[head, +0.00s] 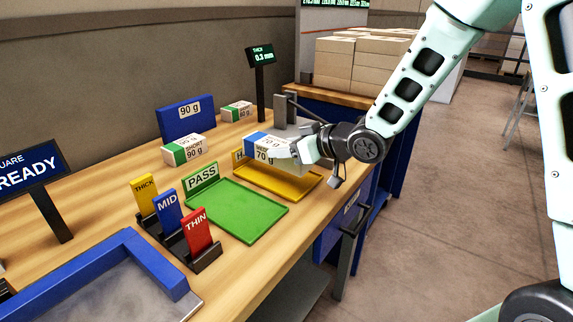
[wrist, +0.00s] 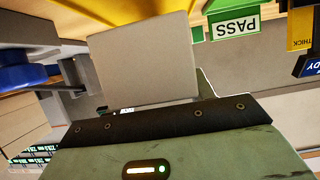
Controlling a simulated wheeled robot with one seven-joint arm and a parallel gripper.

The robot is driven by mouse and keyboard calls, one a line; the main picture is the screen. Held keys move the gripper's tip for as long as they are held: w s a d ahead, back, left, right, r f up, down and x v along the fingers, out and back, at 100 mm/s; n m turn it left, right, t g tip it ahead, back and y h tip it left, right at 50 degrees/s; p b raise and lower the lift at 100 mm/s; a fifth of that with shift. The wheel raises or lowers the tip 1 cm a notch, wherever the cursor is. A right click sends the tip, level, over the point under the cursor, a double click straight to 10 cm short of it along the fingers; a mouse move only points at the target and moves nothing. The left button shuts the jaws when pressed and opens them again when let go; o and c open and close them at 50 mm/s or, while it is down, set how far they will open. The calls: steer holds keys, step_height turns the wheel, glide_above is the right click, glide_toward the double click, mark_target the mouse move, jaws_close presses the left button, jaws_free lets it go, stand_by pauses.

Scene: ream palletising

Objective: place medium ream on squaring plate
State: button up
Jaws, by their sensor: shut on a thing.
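A white ream with a blue end and a 70 g label (head: 262,151) is held in my gripper (head: 300,150). The upper word on its label is too small to read surely. My gripper is shut on the ream and holds it over the yellow tray. In the wrist view the ream shows as a plain grey face (wrist: 145,60) beyond the dark gripper edge (wrist: 160,120). The squaring plate, a grey plate (head: 120,298) with raised blue walls (head: 150,259), is at the near left, partly cut off by the frame. Its visible surface is bare.
The yellow tray (head: 285,182) and empty green PASS tray (head: 237,211) lie between. THICK, MID and THIN tabs (head: 170,215) stand beside the plate. A green-ended 90 g ream (head: 184,150), another ream (head: 237,110) and a READY display (head: 33,170) stand behind.

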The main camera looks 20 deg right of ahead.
mark_target(287, 163)
steer(key=shift+f, duration=1.95)
steer(key=shift+f, duration=0.2)
steer(key=o, duration=1.2)
steer(key=shift+d, duration=0.1)
